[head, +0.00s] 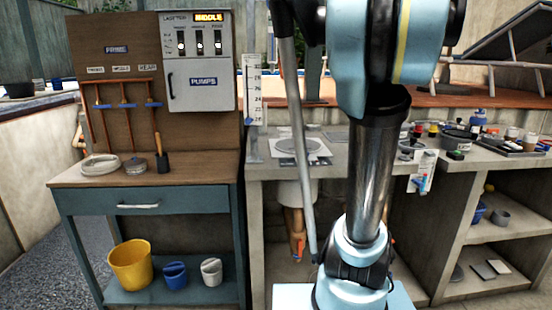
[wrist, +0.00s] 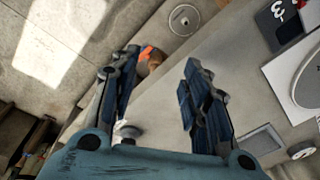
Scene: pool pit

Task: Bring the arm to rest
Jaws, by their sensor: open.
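My gripper (wrist: 152,82) shows in the wrist view with its two dark blue-padded fingers spread apart. Nothing is held between them. Past the fingers lie the pale grey counter and an orange and brown fitting (wrist: 150,60), apart from the pads as far as I can tell. My arm (head: 368,180) stands upright right of centre in the head view, with light blue joints and a dark tube. My gripper cannot be made out in the head view.
A wooden bench with a blue drawer (head: 140,203) and the pumps panel (head: 197,80) stand at left. A yellow bucket (head: 130,265) sits on its lower shelf. The grey counter (head: 272,172) runs behind my arm, with several small items at right (head: 455,140).

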